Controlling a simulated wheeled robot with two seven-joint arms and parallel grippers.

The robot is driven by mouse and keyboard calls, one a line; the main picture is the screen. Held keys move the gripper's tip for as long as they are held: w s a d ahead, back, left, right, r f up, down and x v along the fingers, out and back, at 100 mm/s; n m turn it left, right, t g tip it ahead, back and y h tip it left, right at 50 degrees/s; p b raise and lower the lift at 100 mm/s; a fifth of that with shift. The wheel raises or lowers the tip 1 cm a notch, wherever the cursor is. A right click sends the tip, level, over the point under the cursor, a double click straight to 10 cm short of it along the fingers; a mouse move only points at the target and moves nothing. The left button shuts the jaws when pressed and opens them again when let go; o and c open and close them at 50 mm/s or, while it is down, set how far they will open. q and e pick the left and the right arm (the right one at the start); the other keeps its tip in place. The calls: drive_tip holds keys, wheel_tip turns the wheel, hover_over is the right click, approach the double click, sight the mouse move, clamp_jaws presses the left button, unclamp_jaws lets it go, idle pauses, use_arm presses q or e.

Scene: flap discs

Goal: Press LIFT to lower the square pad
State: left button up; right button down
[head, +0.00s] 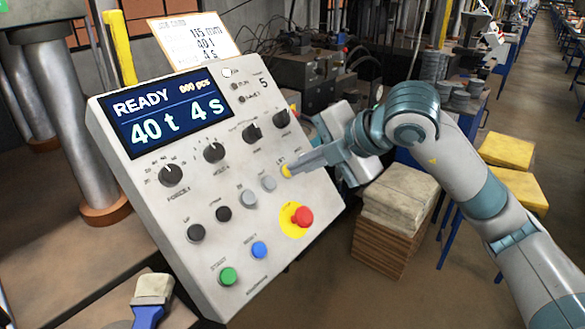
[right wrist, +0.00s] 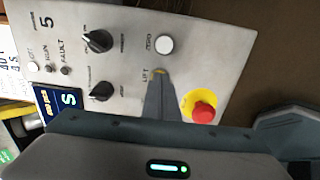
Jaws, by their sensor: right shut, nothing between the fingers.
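The grey control panel (head: 150,185) stands tilted in the head view, its screen (head: 165,110) reading READY, 40 t, 4 s. The LIFT label (right wrist: 145,76) shows in the right wrist view, right by my fingertips. I cannot make out the square pad. My left gripper is not in view.
A red emergency stop (head: 301,216) on a yellow disc sits close below my fingertips. A white button (right wrist: 164,44) labelled ZERO is on their other side. Two grey buttons, a blue button (head: 259,250) and a green button (head: 228,276) are nearby. A brush (head: 152,298) lies at lower left.

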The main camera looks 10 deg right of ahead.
drive_tip(key=p+v, duration=0.2)
drive_tip(key=v, duration=0.5)
drive_tip(key=shift+s+r, duration=0.2)
drive_tip(key=shift+s, duration=0.05)
idle(0.5)
drive_tip(key=shift+a, duration=0.1)
